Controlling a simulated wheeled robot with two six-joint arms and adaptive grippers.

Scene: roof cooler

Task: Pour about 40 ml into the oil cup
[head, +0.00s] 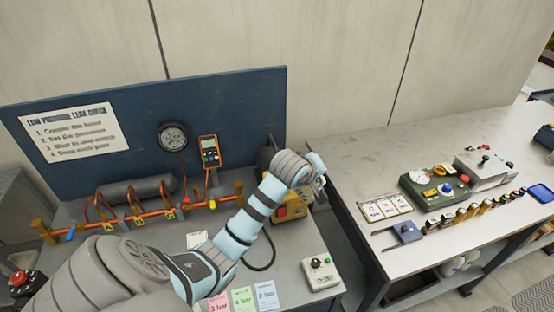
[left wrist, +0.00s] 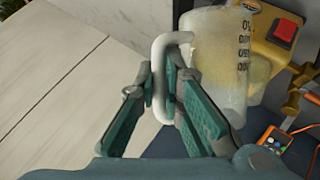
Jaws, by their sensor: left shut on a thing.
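A translucent jug (left wrist: 222,60) with dark markings and yellowish contents fills the upper middle of the left wrist view. My left gripper (left wrist: 175,95) is shut on its white handle (left wrist: 159,75), one finger on each side. The jug appears tilted in that picture; its mouth is out of frame. In the head view my left gripper (head: 319,182) is at the right end of the blue-backed bench, near a yellow machine, and my own arm hides the jug. I cannot make out the oil cup in either view. My right gripper is not in view.
The yellow machine (head: 292,208) with a red button (left wrist: 285,33) stands close beside the jug. An orange meter (head: 210,151) and copper pipework (head: 150,215) are farther left. A gap separates the benches.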

